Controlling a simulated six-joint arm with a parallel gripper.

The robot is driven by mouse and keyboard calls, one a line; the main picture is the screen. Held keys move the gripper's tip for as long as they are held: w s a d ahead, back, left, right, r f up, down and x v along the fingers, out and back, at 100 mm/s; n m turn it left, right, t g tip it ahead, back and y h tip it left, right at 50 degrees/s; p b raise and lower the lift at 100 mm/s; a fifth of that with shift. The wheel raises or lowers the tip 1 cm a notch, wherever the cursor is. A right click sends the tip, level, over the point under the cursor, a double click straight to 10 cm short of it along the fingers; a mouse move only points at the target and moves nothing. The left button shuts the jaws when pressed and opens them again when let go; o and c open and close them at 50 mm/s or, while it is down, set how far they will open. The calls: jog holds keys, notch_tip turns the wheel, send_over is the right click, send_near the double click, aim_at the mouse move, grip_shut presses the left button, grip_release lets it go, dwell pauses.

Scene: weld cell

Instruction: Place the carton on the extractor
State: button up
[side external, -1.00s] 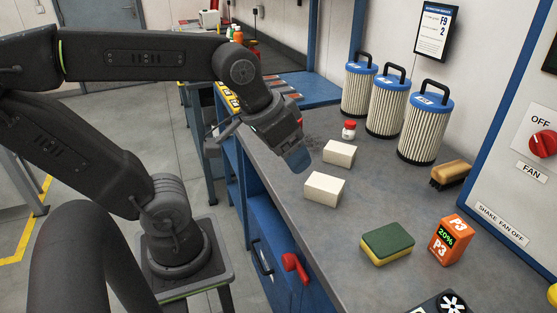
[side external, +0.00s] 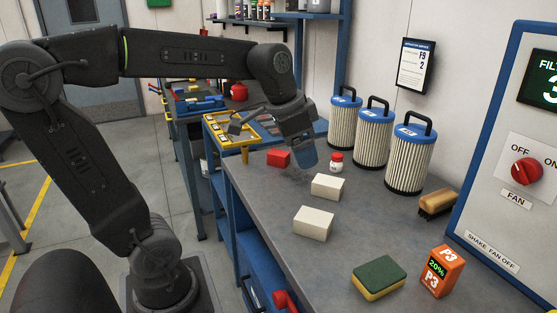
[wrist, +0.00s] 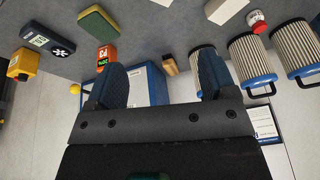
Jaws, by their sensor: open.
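An orange box marked P3 and 20% (side external: 441,271) stands upright on the bench, right of the sponge; it looks like a carton. It also shows at upper left in the wrist view (wrist: 106,58). A small red box (side external: 279,158) lies behind my gripper; I cannot tell which is the task's carton. The blue-framed cabinet with a FAN switch (side external: 487,205), probably the extractor, stands at the right. My gripper (side external: 304,168) hangs over the far part of the bench, near the red box and white blocks. Its blue fingers are apart and empty in the wrist view (wrist: 161,57).
Two white blocks (side external: 314,223) (side external: 328,187), a red-capped jar (side external: 336,162), a brush (side external: 437,202) and a green-yellow sponge (side external: 379,278) lie on the bench. Several filter cartridges (side external: 408,165) stand along the back. Bare bench (side external: 365,222) lies between blocks and brush.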

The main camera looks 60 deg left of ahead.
jog(key=w+a+m+g, duration=0.1)
jog(key=w+a+m, duration=0.1)
jog(key=w+a, duration=0.85)
jog(key=m+h, duration=0.4)
jog(key=m, duration=0.2)
send_over(279, 153)
jog(key=s+a, duration=0.3)
jog(key=a, duration=0.1)
notch_tip(279, 153, down, 10)
jog(key=x, duration=0.7)
jog(key=shift+s+d, duration=0.15)
jog(key=shift+y, duration=0.3)
jog(key=shift+x, duration=3.05)
jog(key=shift+r, duration=0.1)
jog(key=c, duration=1)
jog(key=shift+c, duration=0.6)
